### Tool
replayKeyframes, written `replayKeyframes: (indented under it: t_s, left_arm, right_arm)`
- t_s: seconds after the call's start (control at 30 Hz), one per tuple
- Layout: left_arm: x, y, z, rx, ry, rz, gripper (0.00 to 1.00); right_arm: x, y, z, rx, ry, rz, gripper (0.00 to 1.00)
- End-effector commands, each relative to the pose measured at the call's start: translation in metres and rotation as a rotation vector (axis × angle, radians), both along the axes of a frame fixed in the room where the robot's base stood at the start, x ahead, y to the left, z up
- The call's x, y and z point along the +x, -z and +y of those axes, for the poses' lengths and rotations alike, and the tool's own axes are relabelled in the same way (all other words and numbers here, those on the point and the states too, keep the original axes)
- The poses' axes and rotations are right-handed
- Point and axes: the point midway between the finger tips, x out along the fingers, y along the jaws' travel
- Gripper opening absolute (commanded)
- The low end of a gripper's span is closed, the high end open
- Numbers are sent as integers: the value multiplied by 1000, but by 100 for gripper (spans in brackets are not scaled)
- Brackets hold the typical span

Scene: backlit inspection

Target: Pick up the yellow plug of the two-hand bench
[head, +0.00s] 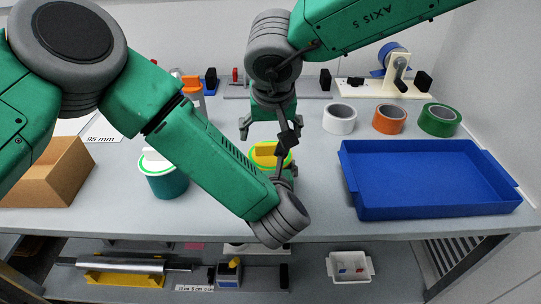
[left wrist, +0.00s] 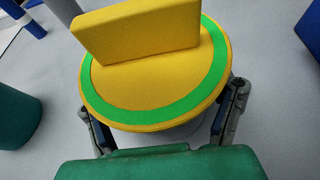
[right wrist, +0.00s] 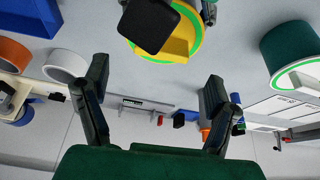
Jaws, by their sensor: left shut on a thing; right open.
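The yellow plug (head: 264,153) has a round yellow top with a green ring and an upright yellow block handle. It stands near the middle of the bench. It also shows in the left wrist view (left wrist: 140,35) and at the top of the right wrist view (right wrist: 180,42). My left gripper (left wrist: 160,112) is shut on it, one finger on each side below its rim; a pale part shows underneath. I cannot tell whether it is clear of the bench. My right gripper (head: 271,130) is open and empty, just behind and above the plug; its fingers spread in the right wrist view (right wrist: 156,85).
A teal pot (head: 165,180) with a white top stands left of my left forearm. A blue tray (head: 430,205) fills the right side. White, orange and green tape rolls (head: 389,119) lie behind it. A cardboard box (head: 55,175) stands at left. A lower shelf holds fixtures.

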Motion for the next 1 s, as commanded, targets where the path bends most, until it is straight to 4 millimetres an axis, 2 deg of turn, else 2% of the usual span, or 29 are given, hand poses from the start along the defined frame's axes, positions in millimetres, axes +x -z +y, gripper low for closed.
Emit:
replayKeyframes:
  t_s: [0.33, 0.67, 0.8, 0.83, 1.0]
  left_arm:
    - [-2, 4, 0, 0, 4, 10, 44]
    - [-3, 4, -1, 0, 4, 10, 44]
    - [-3, 4, -1, 0, 4, 10, 44]
    - [-3, 4, -1, 0, 4, 10, 44]
    - [-3, 4, 0, 0, 3, 9, 44]
  right_arm:
    - [11, 44, 0, -1, 0, 1, 79]
    - [14, 51, 0, 0, 1, -1, 79]
    - [14, 50, 0, 0, 1, -1, 30]
    - [14, 50, 0, 0, 1, -1, 27]
    - [14, 50, 0, -1, 3, -1, 27]
